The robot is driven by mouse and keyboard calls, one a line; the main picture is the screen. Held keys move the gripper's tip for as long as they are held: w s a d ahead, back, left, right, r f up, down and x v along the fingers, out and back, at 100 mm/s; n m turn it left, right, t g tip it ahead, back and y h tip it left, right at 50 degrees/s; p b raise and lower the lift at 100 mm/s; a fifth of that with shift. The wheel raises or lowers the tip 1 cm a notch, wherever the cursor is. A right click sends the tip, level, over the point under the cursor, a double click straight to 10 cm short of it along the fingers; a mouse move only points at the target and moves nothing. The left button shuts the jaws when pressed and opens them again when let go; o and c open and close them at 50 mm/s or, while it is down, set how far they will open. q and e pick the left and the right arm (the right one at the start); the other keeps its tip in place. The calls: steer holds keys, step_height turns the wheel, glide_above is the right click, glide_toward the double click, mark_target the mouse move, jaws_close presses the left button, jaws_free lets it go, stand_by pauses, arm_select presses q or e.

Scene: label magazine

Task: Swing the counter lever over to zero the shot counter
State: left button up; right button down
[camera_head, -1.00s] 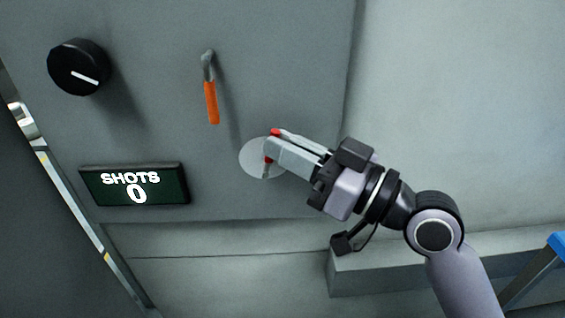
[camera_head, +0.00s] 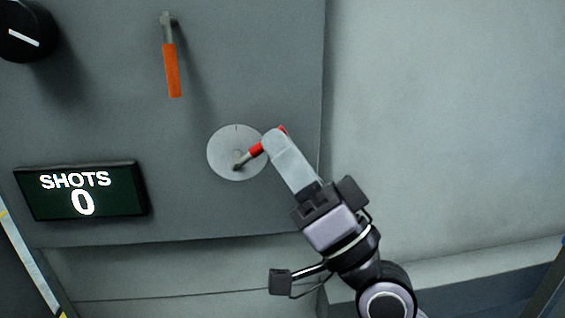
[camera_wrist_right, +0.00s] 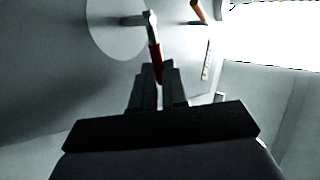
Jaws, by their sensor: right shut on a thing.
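The counter lever (camera_head: 252,151) is a small lever with a red grip, mounted on a pale round dial (camera_head: 223,140) on the grey panel. It points up and to the right from the dial's middle. My right gripper (camera_head: 274,137) is shut on its red grip, near the dial's right edge. In the right wrist view the red grip (camera_wrist_right: 154,53) runs between the fingertips (camera_wrist_right: 159,72). The shot counter display (camera_head: 82,190), at lower left, reads "SHOTS 0". My left gripper is not in view.
An orange-handled lever (camera_head: 171,68) hangs down above and left of the dial. A black knob with a white mark (camera_head: 27,32) is at the upper left. A bare pale wall (camera_head: 440,120) lies to the right of the panel.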

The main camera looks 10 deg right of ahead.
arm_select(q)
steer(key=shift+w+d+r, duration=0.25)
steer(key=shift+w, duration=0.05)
arm_select(e)
steer(key=shift+m, duration=0.3)
steer(key=c, duration=1.1)
jaws_free()
steer(key=shift+c, duration=0.2)
arm_select(q)
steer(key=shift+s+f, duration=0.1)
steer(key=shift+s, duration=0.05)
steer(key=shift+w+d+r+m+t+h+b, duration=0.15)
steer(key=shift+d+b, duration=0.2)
steer(key=shift+b, duration=0.2)
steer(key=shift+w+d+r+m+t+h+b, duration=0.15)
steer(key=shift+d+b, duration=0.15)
steer(key=shift+b, duration=0.2)
arm_select(e)
steer(key=v, duration=0.7)
steer(key=shift+f, duration=0.15)
